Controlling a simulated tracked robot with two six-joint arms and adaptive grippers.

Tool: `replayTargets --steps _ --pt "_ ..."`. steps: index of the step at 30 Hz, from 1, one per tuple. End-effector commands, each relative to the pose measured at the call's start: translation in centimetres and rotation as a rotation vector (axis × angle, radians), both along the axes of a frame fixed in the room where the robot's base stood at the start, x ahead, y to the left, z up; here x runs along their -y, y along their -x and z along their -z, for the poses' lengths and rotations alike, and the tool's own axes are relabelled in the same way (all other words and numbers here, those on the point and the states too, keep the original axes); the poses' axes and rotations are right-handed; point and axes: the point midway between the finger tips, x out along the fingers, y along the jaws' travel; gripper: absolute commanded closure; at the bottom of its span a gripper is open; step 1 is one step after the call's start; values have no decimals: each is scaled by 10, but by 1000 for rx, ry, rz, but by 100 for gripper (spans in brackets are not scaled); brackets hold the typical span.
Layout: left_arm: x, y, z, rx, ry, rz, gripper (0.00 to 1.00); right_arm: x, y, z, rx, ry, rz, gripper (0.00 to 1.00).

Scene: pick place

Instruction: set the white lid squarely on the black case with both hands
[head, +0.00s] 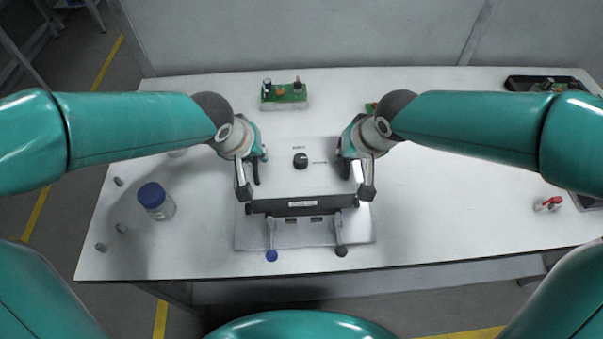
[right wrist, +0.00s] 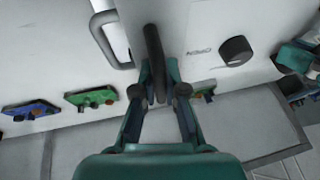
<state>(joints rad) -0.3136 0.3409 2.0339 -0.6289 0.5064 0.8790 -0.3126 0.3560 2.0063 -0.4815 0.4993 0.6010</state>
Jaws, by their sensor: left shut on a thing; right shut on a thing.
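The white lid (head: 299,179) with a black knob (head: 300,161) lies over the black case (head: 302,206), whose dark front shows below the lid's near edge. Whether the lid rests on the case or hangs just above it, I cannot tell. My left gripper (head: 250,176) is shut on the lid's left handle. My right gripper (head: 357,174) is shut on the right handle. In the right wrist view my right gripper (right wrist: 160,95) closes on the dark handle (right wrist: 154,50), with the lid's knob (right wrist: 236,50) beside it. Most of the case is hidden under the lid.
A grey plate (head: 305,240) lies under the case, with a blue-ended and a black-ended piece in front. A blue-capped jar (head: 156,201) stands left. A green circuit board (head: 286,93) is behind, a black tray (head: 540,84) back right, a red item (head: 547,203) at right.

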Motion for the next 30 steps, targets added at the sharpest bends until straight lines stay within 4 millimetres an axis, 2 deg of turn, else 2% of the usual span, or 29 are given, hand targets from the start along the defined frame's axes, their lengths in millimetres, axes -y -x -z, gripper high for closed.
replayTargets --steps 1,5,17,23,30 --pt "-3 0 3 -3 -5 -4 86 3 0 3 -2 4 3 86" --pt "-3 0 1 -4 -4 -3 65 2 0 1 -2 3 3 64" --pt "-1 2 -3 0 -2 -1 64 1 0 1 -1 1 0 64" --pt "-5 11 -28 4 1 -2 64 0 0 1 0 1 0 64" --pt "-12 30 -72 5 0 -2 64 0 0 1 0 1 1 64"
